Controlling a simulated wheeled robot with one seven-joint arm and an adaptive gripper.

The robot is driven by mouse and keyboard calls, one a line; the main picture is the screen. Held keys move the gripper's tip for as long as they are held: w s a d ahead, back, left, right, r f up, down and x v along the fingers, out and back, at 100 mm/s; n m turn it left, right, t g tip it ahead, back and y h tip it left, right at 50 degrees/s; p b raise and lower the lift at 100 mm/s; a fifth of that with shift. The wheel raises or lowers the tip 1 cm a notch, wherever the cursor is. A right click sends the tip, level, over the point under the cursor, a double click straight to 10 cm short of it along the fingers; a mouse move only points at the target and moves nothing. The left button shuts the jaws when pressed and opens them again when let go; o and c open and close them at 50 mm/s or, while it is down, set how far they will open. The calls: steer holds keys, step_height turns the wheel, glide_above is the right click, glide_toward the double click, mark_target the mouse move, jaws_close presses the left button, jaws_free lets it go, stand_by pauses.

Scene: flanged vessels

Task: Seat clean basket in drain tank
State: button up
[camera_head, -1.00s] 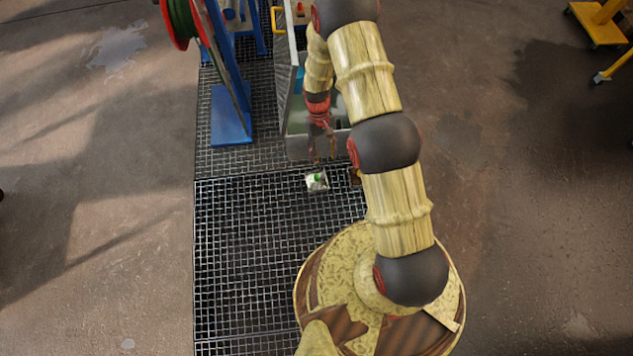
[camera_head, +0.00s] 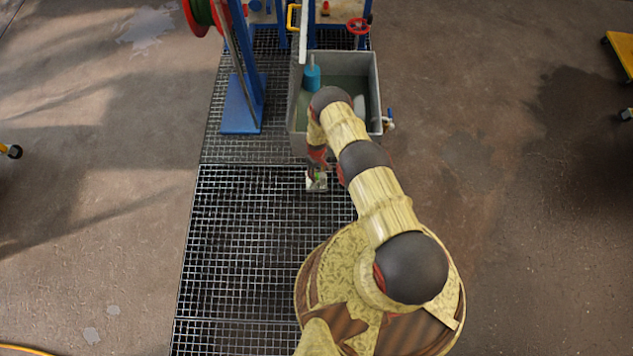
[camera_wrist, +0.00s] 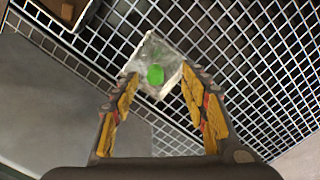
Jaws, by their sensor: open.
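A small square, whitish metallic piece with a green spot on top, which looks like the clean basket (camera_head: 316,184), rests on the floor grating just in front of the tank. It also shows in the wrist view (camera_wrist: 152,58). My gripper (camera_wrist: 160,80) is open, its yellow-and-dark fingers on either side of the basket's near part. I cannot tell whether they touch it. In the head view my gripper (camera_head: 317,168) is over the basket and partly hides it. The grey open-topped drain tank (camera_head: 375,90) stands beyond, holding murky liquid; my arm covers part of it.
A blue cylinder (camera_head: 311,76) stands inside the tank at its left. A blue stand (camera_head: 243,110) with a red reel (camera_head: 203,18) is left of the tank. A brown object (camera_wrist: 67,11) shows at the wrist view's upper left. The grating's left front is clear.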

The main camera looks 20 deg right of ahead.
mark_target(321, 185)
steer(key=shift+w+f+n+t, duration=0.1)
steer(key=shift+w+n+t, duration=0.2)
steer(key=shift+w, duration=0.4)
steer(key=shift+w+f, duration=0.15)
steer(key=shift+w, duration=0.05)
step_height(321, 185, down, 8)
steer(key=b, duration=0.4)
steer(key=shift+r, duration=0.25)
steer(key=shift+c, duration=0.4)
jaws_close()
